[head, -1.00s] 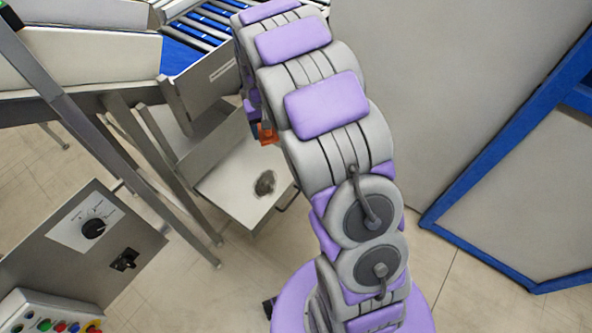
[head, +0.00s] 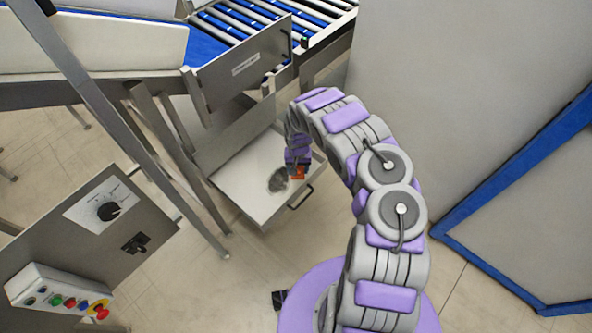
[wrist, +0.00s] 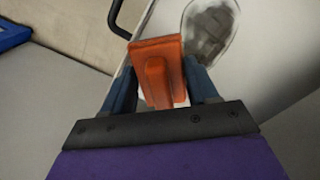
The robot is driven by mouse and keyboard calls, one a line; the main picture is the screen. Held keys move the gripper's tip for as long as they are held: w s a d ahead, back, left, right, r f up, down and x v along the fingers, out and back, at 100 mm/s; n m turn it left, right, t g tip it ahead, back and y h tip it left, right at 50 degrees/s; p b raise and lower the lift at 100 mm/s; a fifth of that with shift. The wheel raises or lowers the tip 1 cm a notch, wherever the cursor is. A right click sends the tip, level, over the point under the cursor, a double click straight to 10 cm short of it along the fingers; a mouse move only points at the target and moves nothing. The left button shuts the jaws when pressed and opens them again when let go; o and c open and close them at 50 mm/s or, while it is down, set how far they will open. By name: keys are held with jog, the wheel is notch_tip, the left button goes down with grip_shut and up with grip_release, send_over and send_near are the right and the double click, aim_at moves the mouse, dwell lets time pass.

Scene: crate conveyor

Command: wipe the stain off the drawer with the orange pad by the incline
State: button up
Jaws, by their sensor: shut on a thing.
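The open drawer (head: 240,190) has a white front panel or inner face with a dark grey smudged stain (head: 277,181) near its right part. The stain also shows in the wrist view (wrist: 208,32), just ahead and to the right of the pad. My gripper (head: 297,168) is over the drawer's right side, beside the stain. In the wrist view my gripper (wrist: 163,85) is shut on the orange pad (wrist: 156,52), held between its two dark blue fingers. I cannot tell whether the pad touches the drawer surface.
The drawer's dark handle (head: 301,197) is at its right edge. A roller conveyor (head: 262,25) and a metal panel (head: 240,68) stand behind. A control box with a dial (head: 109,211) and buttons (head: 70,301) is at the left. A blue-framed panel (head: 530,190) stands at the right.

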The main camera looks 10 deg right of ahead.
aim_at(295, 185)
jog(key=shift+s+a+f, duration=0.2)
jog(key=shift+a+f, duration=0.4)
jog(key=shift+f, duration=0.25)
jog(key=shift+f+b, duration=0.45)
jog(key=shift+b, duration=0.15)
notch_tip(295, 185, down, 4)
jog(key=b, duration=0.3)
jog(key=shift+d+r, duration=0.1)
jog(key=shift+r, duration=0.15)
jog(key=c, duration=0.4)
jog(key=shift+s+f+b, duration=0.15)
jog(key=shift+f+b, duration=0.4)
jog(key=shift+f, duration=0.05)
jog(key=shift+c, duration=0.2)
